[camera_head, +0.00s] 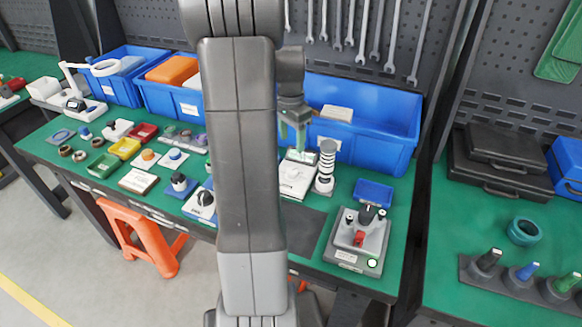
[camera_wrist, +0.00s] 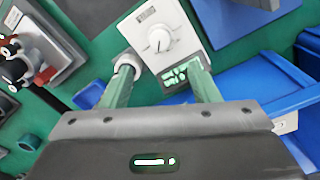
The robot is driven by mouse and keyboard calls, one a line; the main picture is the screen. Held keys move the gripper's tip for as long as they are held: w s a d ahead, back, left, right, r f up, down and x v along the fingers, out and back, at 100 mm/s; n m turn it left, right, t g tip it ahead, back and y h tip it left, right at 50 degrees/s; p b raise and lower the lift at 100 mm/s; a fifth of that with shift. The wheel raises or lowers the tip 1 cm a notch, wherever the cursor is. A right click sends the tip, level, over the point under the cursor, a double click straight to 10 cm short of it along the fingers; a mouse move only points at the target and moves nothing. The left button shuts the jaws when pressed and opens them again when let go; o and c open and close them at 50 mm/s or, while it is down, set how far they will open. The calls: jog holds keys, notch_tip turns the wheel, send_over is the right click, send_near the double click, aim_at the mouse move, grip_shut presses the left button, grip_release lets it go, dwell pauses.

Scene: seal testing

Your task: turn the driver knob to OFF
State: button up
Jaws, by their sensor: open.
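The driver is a white box (camera_head: 294,181) on the green bench, partly hidden behind my arm in the head view. In the wrist view the driver box (camera_wrist: 178,21) shows a round white knob (camera_wrist: 158,40) and a dark display with green marks (camera_wrist: 174,76). The knob's setting is too small to read. My gripper (camera_head: 297,146) is above the driver, fingers pointing down. In the wrist view my gripper (camera_wrist: 160,62) is open and empty, its green fingers apart. The knob appears beyond the fingertips, between them in the picture; I see no contact.
A striped black-and-white column (camera_head: 326,168) stands close right of the driver. A grey test fixture with a red part (camera_head: 360,239) is farther right. A large blue bin (camera_head: 385,130) is behind. Several small trays and parts cover the bench at left.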

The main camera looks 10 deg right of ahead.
aim_at(293, 170)
jog(key=f, duration=1.1)
jog(key=shift+s+d, duration=0.1)
jog(key=shift+s, duration=0.1)
jog(key=c, duration=1)
jog(key=shift+o, duration=0.2)
